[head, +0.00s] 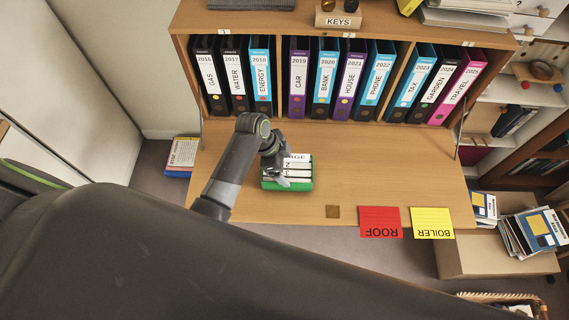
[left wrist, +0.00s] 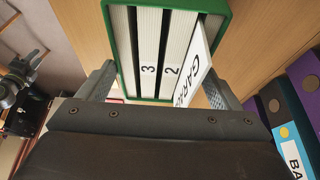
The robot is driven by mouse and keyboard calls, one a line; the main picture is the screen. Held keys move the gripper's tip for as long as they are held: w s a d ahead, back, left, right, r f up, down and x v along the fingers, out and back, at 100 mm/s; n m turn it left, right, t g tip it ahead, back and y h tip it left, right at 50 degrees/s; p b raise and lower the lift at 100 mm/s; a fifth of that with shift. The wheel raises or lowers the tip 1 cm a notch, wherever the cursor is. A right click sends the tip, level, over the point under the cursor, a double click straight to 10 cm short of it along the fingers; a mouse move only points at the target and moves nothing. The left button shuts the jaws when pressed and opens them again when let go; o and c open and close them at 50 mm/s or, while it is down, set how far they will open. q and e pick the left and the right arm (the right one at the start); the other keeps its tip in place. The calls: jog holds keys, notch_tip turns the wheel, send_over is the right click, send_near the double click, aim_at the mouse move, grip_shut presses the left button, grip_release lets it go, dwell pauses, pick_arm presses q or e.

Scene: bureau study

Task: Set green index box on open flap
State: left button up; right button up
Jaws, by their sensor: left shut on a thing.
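The green index box (head: 288,183) is in the head view at the left-middle of the open wooden flap (head: 370,165). It has white card blocks inside and a white card reading "GARAGE" standing up. My left gripper (head: 275,162) is shut on it from above, partly covering it. In the left wrist view the green box (left wrist: 222,12) sits between the two fingers, with labels "2" and "3" and the tilted card (left wrist: 194,65). I cannot tell whether its underside touches the flap. My right gripper is not clearly in view.
A row of labelled binders (head: 325,80) stands in the cabinet behind the flap. The flap's middle and right are clear.

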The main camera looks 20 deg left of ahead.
pick_arm(q)
jog(key=shift+w+f, duration=0.1)
jog(key=shift+f, duration=0.35)
jog(key=shift+f, duration=0.15)
jog(key=o, duration=1.6)
jog(key=shift+o, duration=0.2)
jog(key=shift+r, duration=0.2)
jog(key=b+v, duration=0.1)
jog(key=v, duration=1.1)
jog(key=shift+f, duration=0.15)
